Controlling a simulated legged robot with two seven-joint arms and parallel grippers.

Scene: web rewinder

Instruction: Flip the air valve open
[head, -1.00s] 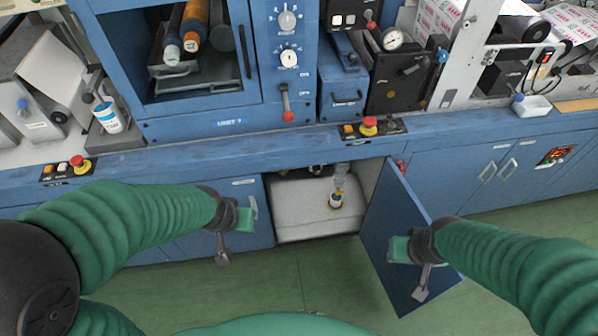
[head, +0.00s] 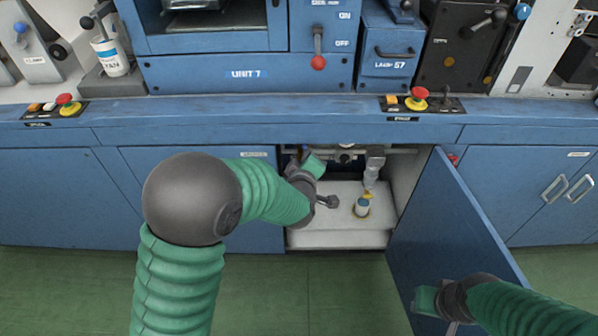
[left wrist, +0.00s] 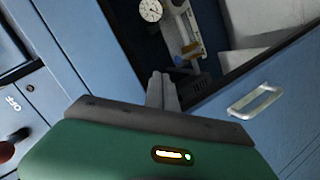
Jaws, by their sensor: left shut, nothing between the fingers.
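The air valve cannot be picked out clearly. Inside the open cabinet a horizontal pipe assembly (head: 345,156) with dark fittings runs under the bench top. A translucent air unit (head: 375,168) hangs at its right. The left wrist view shows a round gauge (left wrist: 150,10) and a yellowish fitting (left wrist: 191,49). My left gripper (head: 331,202) is shut and empty at the cabinet opening, below the pipe and left of the air unit. Its closed fingers show in the left wrist view (left wrist: 162,88), apart from the fittings. My right gripper (head: 452,329) is at the lower edge, its fingers cut off.
The blue cabinet door (head: 445,235) stands open at the right, near my right arm. A small bottle with a yellow top (head: 362,207) stands on the white cabinet floor (head: 340,238). The bench edge (head: 250,108) overhangs the opening. The green floor in front is clear.

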